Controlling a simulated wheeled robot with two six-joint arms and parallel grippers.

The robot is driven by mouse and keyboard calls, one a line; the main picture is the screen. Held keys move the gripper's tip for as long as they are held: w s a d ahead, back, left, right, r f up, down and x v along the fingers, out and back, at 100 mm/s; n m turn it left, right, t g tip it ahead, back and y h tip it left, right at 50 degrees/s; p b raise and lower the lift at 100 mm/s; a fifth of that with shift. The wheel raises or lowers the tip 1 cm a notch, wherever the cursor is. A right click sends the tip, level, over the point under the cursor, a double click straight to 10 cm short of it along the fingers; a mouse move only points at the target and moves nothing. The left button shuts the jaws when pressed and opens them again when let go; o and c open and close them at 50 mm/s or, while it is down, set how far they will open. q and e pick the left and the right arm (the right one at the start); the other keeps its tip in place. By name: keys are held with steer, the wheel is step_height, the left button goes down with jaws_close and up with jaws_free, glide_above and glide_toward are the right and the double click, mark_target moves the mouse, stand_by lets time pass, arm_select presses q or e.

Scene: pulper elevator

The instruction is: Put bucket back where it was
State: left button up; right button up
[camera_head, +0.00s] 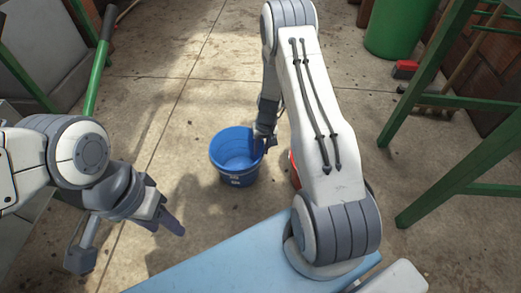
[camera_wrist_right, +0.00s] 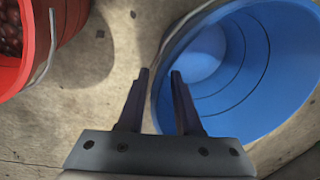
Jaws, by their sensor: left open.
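The blue bucket (camera_head: 232,172) is upright on the concrete floor in the middle of the head view, and its empty inside shows in the right wrist view (camera_wrist_right: 250,60). My right gripper (camera_head: 264,138) is at the bucket's right rim. In the right wrist view its fingers (camera_wrist_right: 160,75) straddle the rim, one inside the bucket and one outside; whether they press on the rim I cannot tell. My left gripper (camera_head: 130,245) is open and empty at the lower left, apart from the bucket.
A red bucket (camera_wrist_right: 45,45) holding dark red fruit stands close by; my right arm mostly hides it in the head view. A blue surface (camera_head: 235,262) lies in front. Green frame legs (camera_head: 415,120) stand right, a green bin (camera_head: 395,28) behind. Floor left of the bucket is clear.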

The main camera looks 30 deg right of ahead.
step_height(320, 180, up, 10)
steer(key=p, duration=0.5)
steer(key=shift+s+d+f, duration=0.2)
steer(key=shift+d+f, duration=0.05)
steer(key=shift+d, duration=0.2)
steer(key=s+a+r+n, duration=0.3)
steer(key=s+a+r, duration=0.1)
steer(key=a+r, duration=0.6)
steer(key=s+a+r+n, duration=0.3)
steer(key=a+r, duration=0.6)
steer(key=a, duration=0.1)
steer(key=s+a+r+n, duration=0.2)
steer(key=s+r, duration=0.2)
steer(key=s, duration=0.5)
steer(key=s+a+r+n, duration=0.2)
steer(key=s+r+n, duration=0.1)
steer(key=s, duration=0.7)
steer(key=shift+a+r, duration=0.4)
steer(key=shift+r, duration=0.3)
step_height(320, 180, up, 52)
steer(key=p, duration=5.1)
steer(key=shift+f+p, duration=0.25)
steer(key=shift+p, duration=0.15)
